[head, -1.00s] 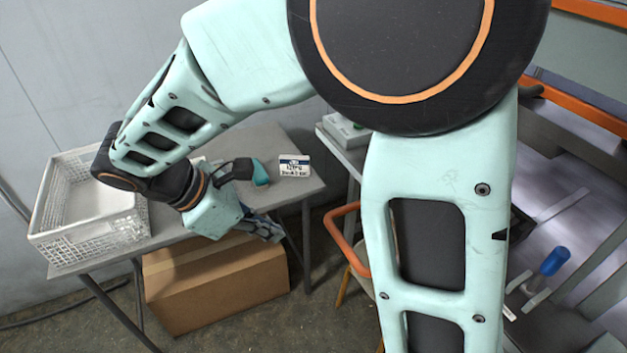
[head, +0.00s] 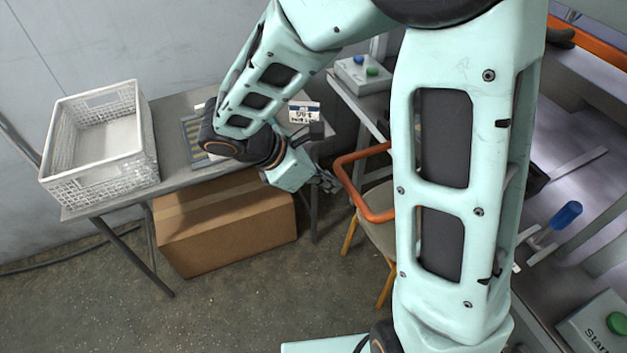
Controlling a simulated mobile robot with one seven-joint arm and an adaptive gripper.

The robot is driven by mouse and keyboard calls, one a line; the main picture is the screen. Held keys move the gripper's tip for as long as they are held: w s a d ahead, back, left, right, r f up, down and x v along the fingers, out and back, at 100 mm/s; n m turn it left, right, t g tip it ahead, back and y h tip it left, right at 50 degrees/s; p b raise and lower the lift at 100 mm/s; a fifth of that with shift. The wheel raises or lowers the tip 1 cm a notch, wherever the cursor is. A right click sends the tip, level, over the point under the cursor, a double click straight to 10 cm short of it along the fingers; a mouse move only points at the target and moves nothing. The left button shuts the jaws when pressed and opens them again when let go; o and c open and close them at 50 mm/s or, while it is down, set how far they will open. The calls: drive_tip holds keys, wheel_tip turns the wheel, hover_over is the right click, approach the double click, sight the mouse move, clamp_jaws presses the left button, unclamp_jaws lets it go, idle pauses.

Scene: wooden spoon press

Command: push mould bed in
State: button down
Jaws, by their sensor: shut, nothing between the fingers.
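My gripper (head: 326,182) is shut and empty. It points right, over the gap between the grey side table and the orange-framed chair. The press bench (head: 545,258) stands at the right, partly hidden behind my arm. A blue handle (head: 568,214) stands up from its metal surface, well to the right of my gripper and apart from it. A dark block (head: 536,180) shows just past my arm's edge; I cannot tell whether it is the mould bed. Most of the area there is hidden by my arm.
A white basket (head: 98,140) and a small sign (head: 305,112) are on the side table (head: 176,112). A cardboard box (head: 228,225) is underneath. The chair's orange frame (head: 350,180) is close to my gripper. Button boxes show at the back (head: 362,74) and lower right (head: 598,325).

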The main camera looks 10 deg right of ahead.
drive_tip(key=shift+w+d+f, duration=0.1)
drive_tip(key=shift+d, duration=0.25)
drive_tip(key=shift+d, duration=0.1)
drive_tip(key=w+d+p, duration=0.1)
drive_tip(key=w+d, duration=0.2)
drive_tip(key=d, duration=0.7)
drive_tip(key=w+d, duration=0.3)
drive_tip(key=d, duration=0.7)
drive_tip(key=w+d+p, duration=0.1)
drive_tip(key=w+d, duration=0.3)
drive_tip(key=d, duration=0.7)
drive_tip(key=shift+p, duration=0.35)
drive_tip(key=shift+w, duration=0.1)
drive_tip(key=shift+a, duration=0.5)
drive_tip(key=a, duration=0.1)
drive_tip(key=s+a+r, duration=0.1)
drive_tip(key=a+r+p, duration=0.1)
drive_tip(key=shift+s+a+r, duration=0.1)
drive_tip(key=shift+s+a, duration=0.15)
drive_tip(key=shift+a, duration=0.15)
drive_tip(key=p+v, duration=0.1)
drive_tip(key=v, duration=0.7)
drive_tip(key=shift+s, duration=0.1)
drive_tip(key=shift+a+r, duration=0.1)
